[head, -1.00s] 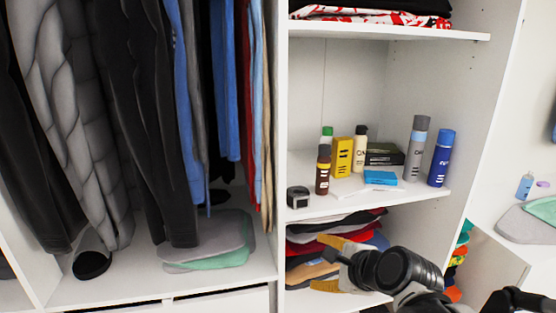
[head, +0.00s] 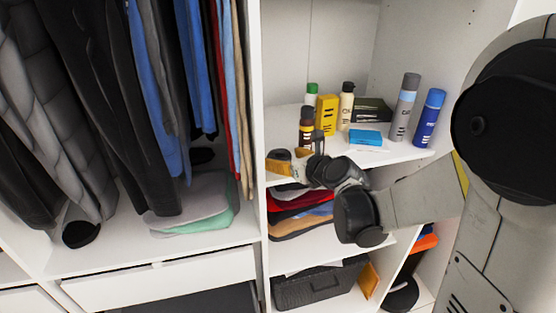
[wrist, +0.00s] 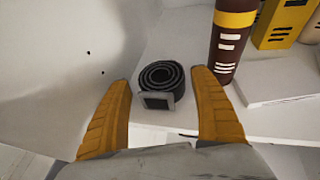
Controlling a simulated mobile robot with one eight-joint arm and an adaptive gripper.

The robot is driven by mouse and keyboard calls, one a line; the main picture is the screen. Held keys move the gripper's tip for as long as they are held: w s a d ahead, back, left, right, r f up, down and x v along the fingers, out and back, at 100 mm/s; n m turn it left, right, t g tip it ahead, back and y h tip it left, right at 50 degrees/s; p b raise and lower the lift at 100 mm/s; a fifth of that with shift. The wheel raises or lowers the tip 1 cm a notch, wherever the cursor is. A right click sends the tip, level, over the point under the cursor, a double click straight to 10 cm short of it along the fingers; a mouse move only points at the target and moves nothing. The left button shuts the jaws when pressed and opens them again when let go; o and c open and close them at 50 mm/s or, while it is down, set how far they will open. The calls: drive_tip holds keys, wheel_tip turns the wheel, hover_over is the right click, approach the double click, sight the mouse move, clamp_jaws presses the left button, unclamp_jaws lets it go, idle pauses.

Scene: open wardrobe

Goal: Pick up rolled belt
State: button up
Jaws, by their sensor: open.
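The rolled belt (wrist: 160,83) is a dark coil with a grey square buckle. In the wrist view it sits on the white shelf (wrist: 185,50) near its front edge. My gripper (wrist: 160,85) is open, with one yellow-orange finger on each side of the belt in the picture. The buckle faces the gripper, and I see no finger touching the belt. In the head view my gripper (head: 291,160) is at the left front of the middle shelf, and the belt is hidden behind it.
A brown bottle with a yellow band (wrist: 230,40) stands just right of the belt, with a yellow box (wrist: 283,22) behind. A white flat item (wrist: 280,86) lies to the right. The wardrobe divider (wrist: 80,60) rises close on the left. Folded clothes (head: 298,210) fill the shelf below.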

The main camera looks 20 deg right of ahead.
sight(281, 156)
drive_tip(key=x, duration=0.3)
drive_tip(key=shift+w, duration=0.25)
drive_tip(key=shift+s, duration=0.1)
drive_tip(key=c, duration=1.1)
drive_tip(key=shift+o, duration=0.2)
drive_tip(key=shift+d+r, duration=0.1)
